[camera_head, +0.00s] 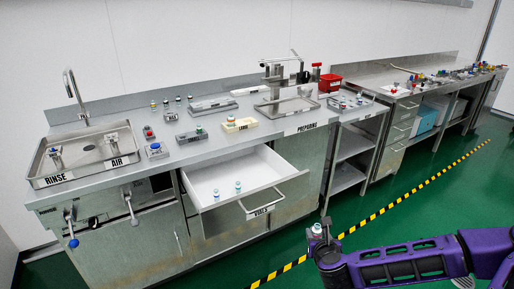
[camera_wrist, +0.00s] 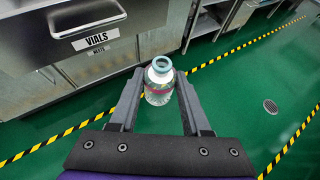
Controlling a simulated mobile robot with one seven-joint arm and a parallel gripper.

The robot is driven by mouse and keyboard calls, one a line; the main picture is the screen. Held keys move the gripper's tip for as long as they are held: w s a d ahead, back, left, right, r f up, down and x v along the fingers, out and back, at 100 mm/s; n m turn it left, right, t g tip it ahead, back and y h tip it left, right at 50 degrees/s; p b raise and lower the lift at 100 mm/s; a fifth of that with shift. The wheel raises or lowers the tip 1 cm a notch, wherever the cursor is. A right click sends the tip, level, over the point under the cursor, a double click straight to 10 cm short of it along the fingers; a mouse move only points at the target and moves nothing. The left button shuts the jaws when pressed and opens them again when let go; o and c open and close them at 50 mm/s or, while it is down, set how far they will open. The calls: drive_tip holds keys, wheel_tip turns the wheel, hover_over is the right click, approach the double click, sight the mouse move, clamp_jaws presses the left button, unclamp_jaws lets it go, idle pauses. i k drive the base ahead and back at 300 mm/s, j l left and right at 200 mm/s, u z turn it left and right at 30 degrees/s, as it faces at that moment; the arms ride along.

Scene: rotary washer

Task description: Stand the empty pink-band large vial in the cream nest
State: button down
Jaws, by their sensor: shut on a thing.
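The pink-band large vial (camera_wrist: 158,90) is clear glass with a pale teal rim, and no stopper shows in its mouth. My gripper (camera_wrist: 158,98) is shut on it, one finger on each side, and holds it roughly upright above the floor. In the head view the vial (camera_head: 316,229) shows small at the end of my purple gripper (camera_head: 320,242), in front of the cabinets. The cream nest (camera_head: 246,126) is a small labelled block on the counter, far from my gripper.
An open white drawer (camera_head: 262,169) holds two vials and juts out below the counter. Grey nests (camera_head: 192,137) and a metal tray (camera_head: 287,107) flank the cream nest. A sink tray (camera_head: 88,152) is at left. Green floor before the cabinets is clear.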

sight(240, 125)
drive_tip(key=i+l, duration=2.15)
drive_tip(key=i, duration=0.15)
drive_tip(key=i+l+u, duration=0.15)
drive_tip(key=u, duration=0.15)
drive_tip(key=i+l+u, duration=0.15)
drive_tip(key=u, duration=0.95)
